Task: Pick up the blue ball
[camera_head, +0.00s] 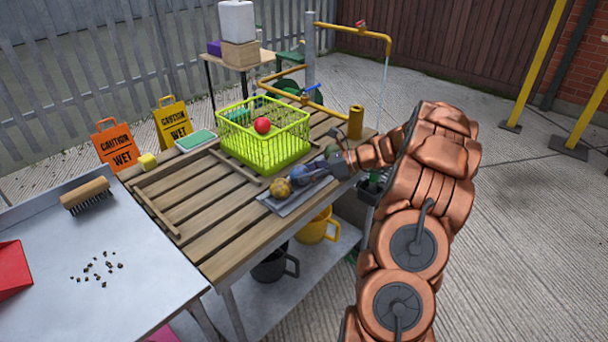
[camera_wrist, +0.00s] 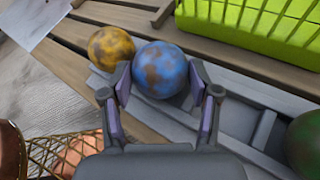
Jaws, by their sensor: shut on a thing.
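The blue ball (camera_wrist: 160,68), mottled with brown patches, sits between the two fingers of my gripper (camera_wrist: 163,86) in the wrist view. The fingers are shut on its sides. In the head view the blue ball (camera_head: 298,176) is small and partly hidden by my gripper (camera_head: 312,171). It is at the grey tray (camera_head: 287,208) on the slatted wooden table. I cannot tell whether it touches the tray. A mottled yellow ball (camera_head: 280,188) is close beside it, to the left, and also shows in the wrist view (camera_wrist: 110,46).
A lime-green basket (camera_head: 262,155) holding a red ball (camera_head: 262,125) stands just behind the tray. A dark green ball (camera_wrist: 304,142) is at the wrist view's right edge. A metal table (camera_head: 95,245) with a brush (camera_head: 86,194) and dark crumbs is at left.

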